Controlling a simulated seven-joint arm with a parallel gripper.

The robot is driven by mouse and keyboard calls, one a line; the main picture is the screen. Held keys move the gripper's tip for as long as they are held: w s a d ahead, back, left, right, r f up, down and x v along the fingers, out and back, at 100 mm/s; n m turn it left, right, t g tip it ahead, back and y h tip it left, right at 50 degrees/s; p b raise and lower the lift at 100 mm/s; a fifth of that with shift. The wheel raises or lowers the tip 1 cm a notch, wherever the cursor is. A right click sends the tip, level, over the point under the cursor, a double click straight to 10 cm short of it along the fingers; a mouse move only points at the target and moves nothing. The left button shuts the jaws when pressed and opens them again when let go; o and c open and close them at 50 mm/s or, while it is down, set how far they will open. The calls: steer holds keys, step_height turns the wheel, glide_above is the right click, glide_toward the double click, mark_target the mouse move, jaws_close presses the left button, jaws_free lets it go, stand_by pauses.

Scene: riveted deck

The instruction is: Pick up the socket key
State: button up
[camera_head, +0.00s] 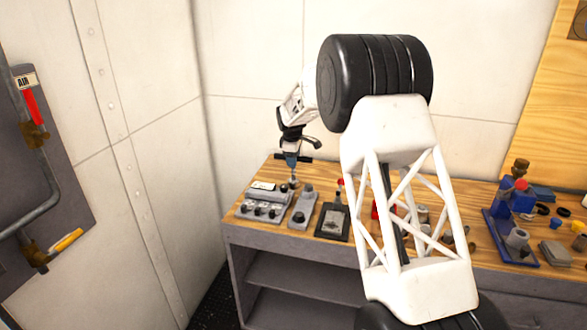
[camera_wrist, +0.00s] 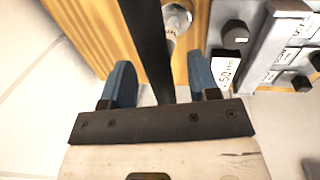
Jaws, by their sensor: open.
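The socket key looks like a T-shaped tool with a black crossbar (camera_wrist: 147,40) and a pale metal shaft (camera_wrist: 171,42). It stands upright at the back left of the wooden bench in the head view (camera_head: 293,180). My gripper (camera_head: 291,163) is above it, pointing down. In the wrist view my gripper (camera_wrist: 160,66) has its two blue fingers apart. The crossbar runs between them, with a visible gap on each side. The shaft's lower end meets a round metal piece; how it is seated there is unclear.
Grey switch boxes (camera_head: 263,206) stand close to the key, with a black-framed plate (camera_head: 333,221) to their right. A blue fixture (camera_head: 512,232) and small parts lie further right. White walls close off the back and left. My arm hides the bench's middle.

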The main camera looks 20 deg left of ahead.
steer(key=shift+w+f, duration=0.1)
steer(key=shift+f, duration=0.25)
stand_by(0.3)
jaws_close()
steer(key=shift+r, duration=0.1)
steer(key=shift+r, duration=4.95)
